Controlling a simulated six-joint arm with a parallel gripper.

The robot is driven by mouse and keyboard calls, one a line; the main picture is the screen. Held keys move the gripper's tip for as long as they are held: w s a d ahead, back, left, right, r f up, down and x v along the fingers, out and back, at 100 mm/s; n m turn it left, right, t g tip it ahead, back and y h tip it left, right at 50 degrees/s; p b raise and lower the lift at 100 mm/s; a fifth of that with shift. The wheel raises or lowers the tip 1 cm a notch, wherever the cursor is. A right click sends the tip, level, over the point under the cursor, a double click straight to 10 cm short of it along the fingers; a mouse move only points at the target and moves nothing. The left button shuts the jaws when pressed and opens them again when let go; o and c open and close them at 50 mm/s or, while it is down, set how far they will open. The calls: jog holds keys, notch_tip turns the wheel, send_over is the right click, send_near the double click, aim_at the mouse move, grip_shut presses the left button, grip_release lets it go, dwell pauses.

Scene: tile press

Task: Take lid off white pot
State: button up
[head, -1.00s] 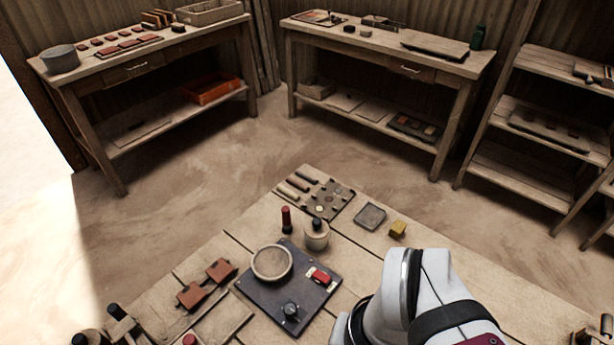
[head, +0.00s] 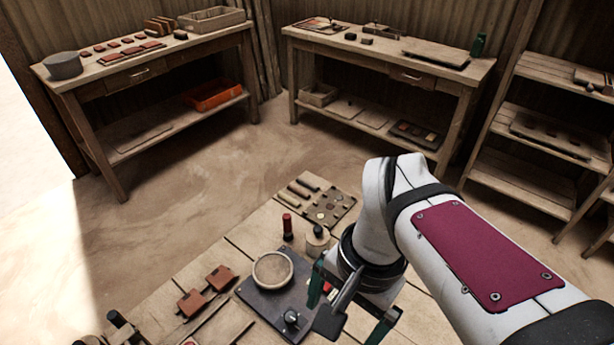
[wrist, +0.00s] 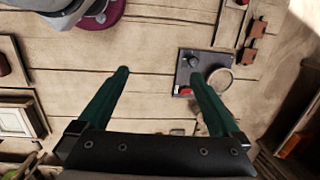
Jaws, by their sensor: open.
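The small white pot (head: 313,246) stands on the workbench just behind the dark plate in the head view, with its lid and a dark knob (head: 318,230) on top. Its right side is close to my arm in that picture. My gripper (wrist: 159,75) is open and empty in the wrist view, its two green fingers spread above the bench. In the head view it hangs in front of and to the right of the pot, apart from it. In the wrist view I cannot make out the pot; my right finger covers part of that area.
The dark plate (head: 262,303) carries a round pale dish (head: 272,268) and a knob (head: 291,317). A red-topped cylinder (head: 287,227) stands close left of the pot. A tool board (head: 325,205) lies behind it. Brown pieces (head: 190,303) lie left. Bare planks lie under my gripper.

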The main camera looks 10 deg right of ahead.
jog(key=w+r+m, duration=0.1)
jog(key=w+m, duration=0.6)
jog(key=w, duration=1)
jog(key=m+h, duration=0.2)
jog(key=m, duration=0.5)
send_over(318, 229)
jog(key=s, duration=0.1)
notch_tip(318, 229, down, 4)
jog(key=shift+m, duration=0.5)
jog(key=f, duration=1.1)
jog(key=w+f, duration=0.1)
jog(key=f, duration=0.4)
jog(key=shift+w+f, duration=0.1)
jog(key=shift+f, duration=0.3)
jog(key=c, duration=1.2)
